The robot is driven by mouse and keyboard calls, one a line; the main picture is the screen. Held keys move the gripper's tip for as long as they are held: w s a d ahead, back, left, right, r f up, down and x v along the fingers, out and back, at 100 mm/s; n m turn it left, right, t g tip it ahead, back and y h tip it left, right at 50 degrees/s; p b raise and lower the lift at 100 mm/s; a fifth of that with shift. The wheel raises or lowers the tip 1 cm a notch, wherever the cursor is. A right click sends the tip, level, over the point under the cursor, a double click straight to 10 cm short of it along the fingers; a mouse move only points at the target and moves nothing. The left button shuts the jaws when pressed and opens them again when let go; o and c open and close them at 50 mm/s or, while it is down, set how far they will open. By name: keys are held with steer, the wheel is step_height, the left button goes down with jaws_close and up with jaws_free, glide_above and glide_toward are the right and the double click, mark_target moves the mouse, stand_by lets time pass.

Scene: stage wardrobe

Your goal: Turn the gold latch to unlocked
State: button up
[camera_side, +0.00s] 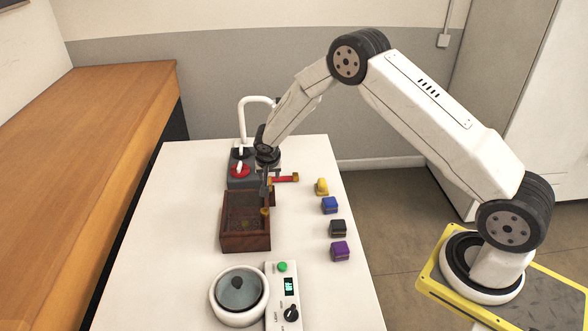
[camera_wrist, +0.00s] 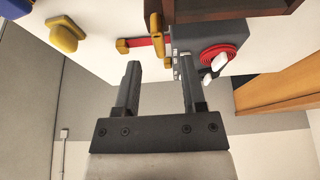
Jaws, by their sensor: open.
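A small gold latch piece (camera_side: 265,211) shows on the right side of the dark wooden box (camera_side: 246,243); how it is turned is too small to tell. In the wrist view a gold piece (camera_wrist: 157,26) stands beside the end of a red bar (camera_wrist: 138,42), close to the box's edge (camera_wrist: 220,12); I cannot tell whether it is the same piece. My gripper (camera_side: 267,192) hangs above the box's far end, beside the red bar. In the wrist view its two fingers (camera_wrist: 158,75) are apart with nothing between them. My gripper partly hides the bar's left end.
A grey unit (camera_wrist: 183,38) with a red coil-like disc (camera_wrist: 220,56) stands beyond the box. Yellow (camera_side: 321,187), blue (camera_side: 330,205), black (camera_side: 338,228) and purple (camera_side: 340,251) pieces line the right. A lidded pot (camera_side: 239,290) and control panel (camera_side: 283,300) stand in front.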

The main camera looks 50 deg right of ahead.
mark_target(270, 180)
steer(key=shift+x, duration=2.15)
jaws_close()
